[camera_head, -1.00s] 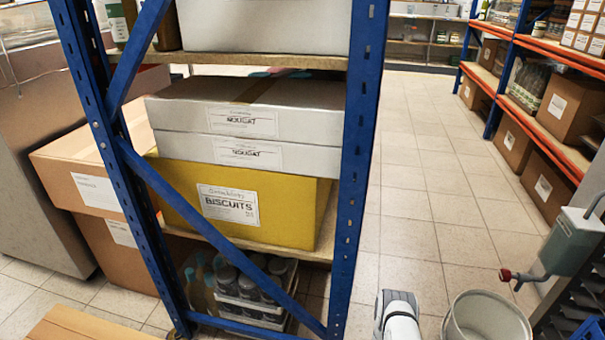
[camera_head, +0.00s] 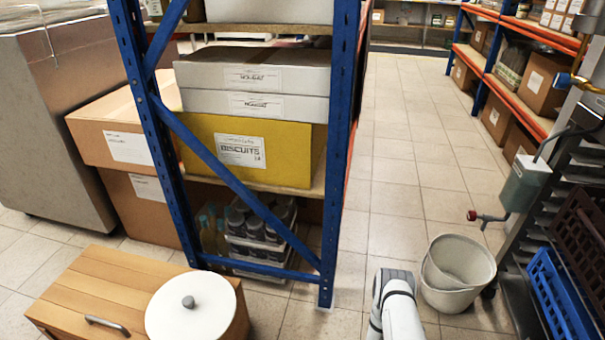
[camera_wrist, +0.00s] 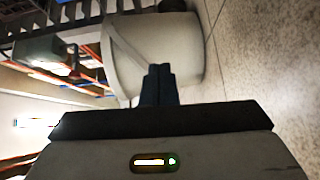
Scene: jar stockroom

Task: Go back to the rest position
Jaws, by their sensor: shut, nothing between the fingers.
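My gripper (camera_wrist: 158,84) shows in the wrist view with its two dark fingers together and nothing between them. In front of it is a pale bucket (camera_wrist: 185,45), seen sideways. I cannot tell how far apart they are. In the head view, part of my white and grey arm (camera_head: 398,308) rises at the bottom, to the left of the same bucket (camera_head: 450,296). The gripper itself cannot be made out there.
A blue shelf rack (camera_head: 335,150) holds white boxes and a yellow biscuits box (camera_head: 292,153). A wooden cabinet (camera_head: 100,285) with a round white lid (camera_head: 190,306) stands front left. A dark rack with a blue crate (camera_head: 562,300) stands right. The tiled aisle (camera_head: 405,150) is clear.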

